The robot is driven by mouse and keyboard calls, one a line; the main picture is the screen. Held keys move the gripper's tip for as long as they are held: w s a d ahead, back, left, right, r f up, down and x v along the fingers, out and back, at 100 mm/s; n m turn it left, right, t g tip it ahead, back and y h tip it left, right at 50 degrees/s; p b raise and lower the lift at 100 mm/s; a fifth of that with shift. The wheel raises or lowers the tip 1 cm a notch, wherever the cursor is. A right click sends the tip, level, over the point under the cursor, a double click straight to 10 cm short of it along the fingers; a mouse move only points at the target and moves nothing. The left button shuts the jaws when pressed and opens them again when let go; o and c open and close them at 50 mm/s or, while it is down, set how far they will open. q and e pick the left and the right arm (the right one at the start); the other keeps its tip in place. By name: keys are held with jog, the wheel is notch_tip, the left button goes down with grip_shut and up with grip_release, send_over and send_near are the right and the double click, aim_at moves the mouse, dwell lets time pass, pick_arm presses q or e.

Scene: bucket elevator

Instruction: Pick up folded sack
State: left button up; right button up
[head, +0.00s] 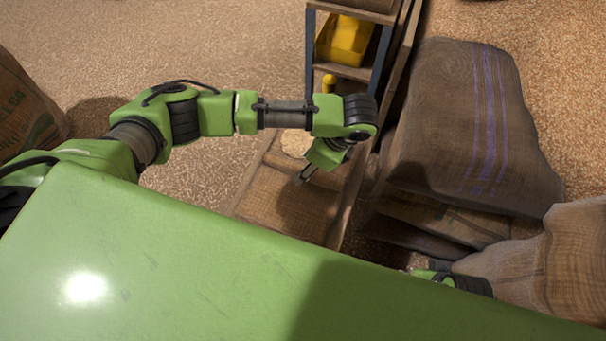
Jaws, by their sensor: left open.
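Brown folded sacking (272,198) lies flat on the low shelf, below and left of my left gripper. Its far edge is partly covered by my arm. My left gripper (303,176) is open and empty, its dark fingers pointing down and left over the sacking. I cannot tell whether the fingertips touch the cloth. Part of my right arm shows low at the right, beyond my green body; its fingers are too hidden to judge.
A wooden shelf with a yellow bin (343,40) stands at the back. Sacks with a purple-striped one (465,125) on top are stacked at the right, and another sack (560,262) is nearer. A printed sack (25,110) stands at the left. Grain-strewn floor is open behind my arm.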

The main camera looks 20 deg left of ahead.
pick_arm(q)
jog(key=shift+a+f, duration=0.15)
jog(key=shift+f, duration=0.1)
grip_shut()
jog(key=shift+r, duration=0.1)
